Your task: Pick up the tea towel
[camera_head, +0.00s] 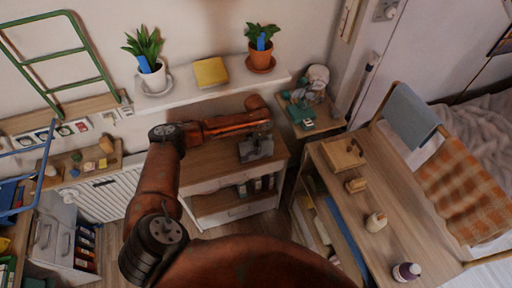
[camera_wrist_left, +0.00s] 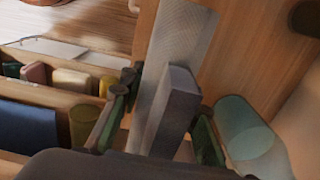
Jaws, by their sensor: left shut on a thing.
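An orange checked cloth (camera_head: 466,190) hangs over a wooden rail at the right of the head view. A plain blue-grey cloth (camera_head: 408,115) hangs on the same rail further back. I cannot tell for sure which is the tea towel. My left gripper (camera_head: 257,150) is over the wooden cabinet at the centre, far from both cloths. In the left wrist view its fingers (camera_wrist_left: 160,128) are shut on a grey block-like thing (camera_wrist_left: 174,105). What it is cannot be told. My right gripper is not in view.
A wall shelf (camera_head: 205,92) holds two potted plants and a yellow book. The cabinet (camera_head: 215,160) has bottles on its lower shelf. A bed (camera_head: 480,120) lies far right.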

